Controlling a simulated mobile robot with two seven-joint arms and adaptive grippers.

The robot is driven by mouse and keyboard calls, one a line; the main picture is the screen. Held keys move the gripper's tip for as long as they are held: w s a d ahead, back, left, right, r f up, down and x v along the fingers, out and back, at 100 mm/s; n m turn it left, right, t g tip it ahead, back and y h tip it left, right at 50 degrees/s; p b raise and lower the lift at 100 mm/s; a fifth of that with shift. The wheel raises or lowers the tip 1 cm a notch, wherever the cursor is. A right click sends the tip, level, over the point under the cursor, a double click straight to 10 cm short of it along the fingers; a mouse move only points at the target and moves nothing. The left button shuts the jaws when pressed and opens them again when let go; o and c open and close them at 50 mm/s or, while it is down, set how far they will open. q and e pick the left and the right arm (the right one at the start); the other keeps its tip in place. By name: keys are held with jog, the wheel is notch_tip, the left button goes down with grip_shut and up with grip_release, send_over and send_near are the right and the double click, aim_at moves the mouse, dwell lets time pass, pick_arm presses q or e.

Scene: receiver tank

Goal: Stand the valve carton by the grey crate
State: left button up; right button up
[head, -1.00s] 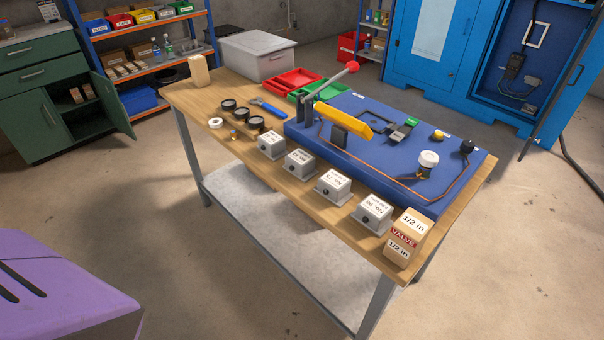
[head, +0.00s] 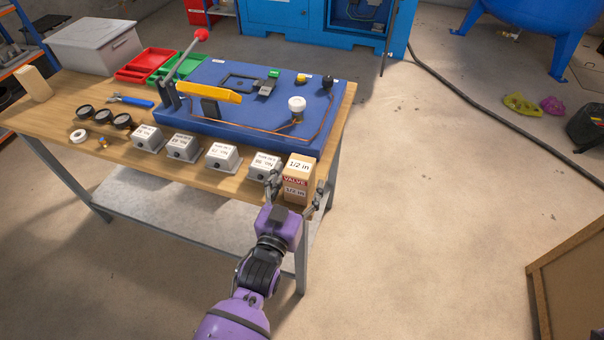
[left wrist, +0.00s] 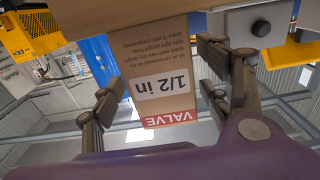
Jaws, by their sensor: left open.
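The valve carton (head: 297,179) is a tan box with a red VALVE band and "1/2 in" print, standing at the near right corner of the wooden table (head: 190,185). The grey crate (head: 97,45) is a lidded box at the table's far left end. My left gripper (head: 295,192) is open at the carton, one finger on each side of it. In the left wrist view the carton (left wrist: 162,85) shows upside down between the spread fingers (left wrist: 165,95); I cannot tell whether they touch it. My right gripper is out of view.
Red (head: 150,64) and green (head: 177,66) trays lie near the crate. A tan block (head: 34,84) stands at the left end.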

aim_at(305, 162)
pick_arm(q)
jog(key=shift+w+d+r, duration=0.1)
jog(key=shift+w+r, duration=0.05)
jog(key=shift+w, duration=0.25)
jog(key=shift+w+d+r, duration=0.1)
jog(key=shift+w+r, duration=0.05)
jog(key=shift+w, duration=0.1)
jog(key=p+x, duration=0.1)
jog(key=x, duration=0.3)
jog(key=shift+w+r, duration=0.15)
jog(key=shift+w, duration=0.25)
jog(key=shift+w+d, duration=0.1)
jog(key=shift+w, duration=0.05)
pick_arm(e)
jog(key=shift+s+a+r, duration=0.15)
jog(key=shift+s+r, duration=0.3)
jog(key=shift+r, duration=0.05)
pick_arm(q)
jog(key=shift+c, duration=0.3)
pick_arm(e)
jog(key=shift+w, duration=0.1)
pick_arm(q)
jog(key=c, duration=1.7)
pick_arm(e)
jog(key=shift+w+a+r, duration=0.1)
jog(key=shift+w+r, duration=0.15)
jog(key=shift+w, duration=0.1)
